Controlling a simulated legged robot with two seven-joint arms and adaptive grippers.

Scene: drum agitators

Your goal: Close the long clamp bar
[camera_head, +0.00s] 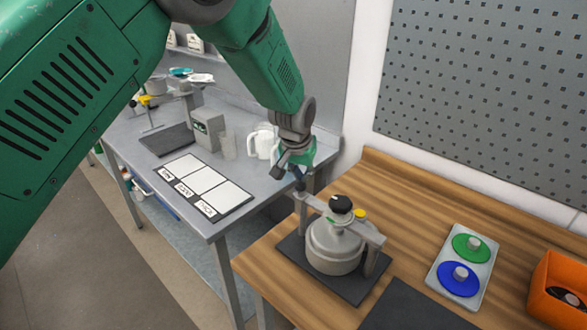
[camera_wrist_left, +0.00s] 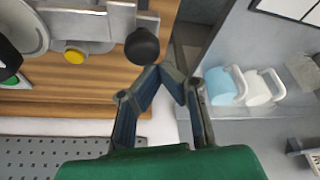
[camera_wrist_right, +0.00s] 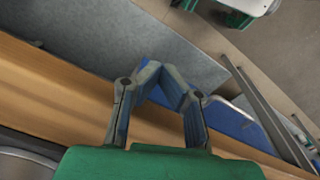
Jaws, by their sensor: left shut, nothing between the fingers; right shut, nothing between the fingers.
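A grey metal vessel (camera_head: 335,246) stands on a dark base plate on the wooden table. A long grey clamp bar (camera_head: 368,233) lies across its top, with a black knob (camera_head: 341,204) and a yellow cap (camera_head: 360,214) near the middle. My left gripper (camera_head: 299,184) is shut and empty at the bar's left end, close to its post; contact is unclear. In the left wrist view, the gripper (camera_wrist_left: 170,70) is beside a black ball (camera_wrist_left: 142,46) near the bar's end. My right gripper (camera_wrist_right: 165,72) is shut and empty, seen only in the right wrist view.
A panel with green and blue buttons (camera_head: 489,258) and an orange bin (camera_head: 557,288) stand to the right. A dark mat (camera_head: 412,308) lies in front.

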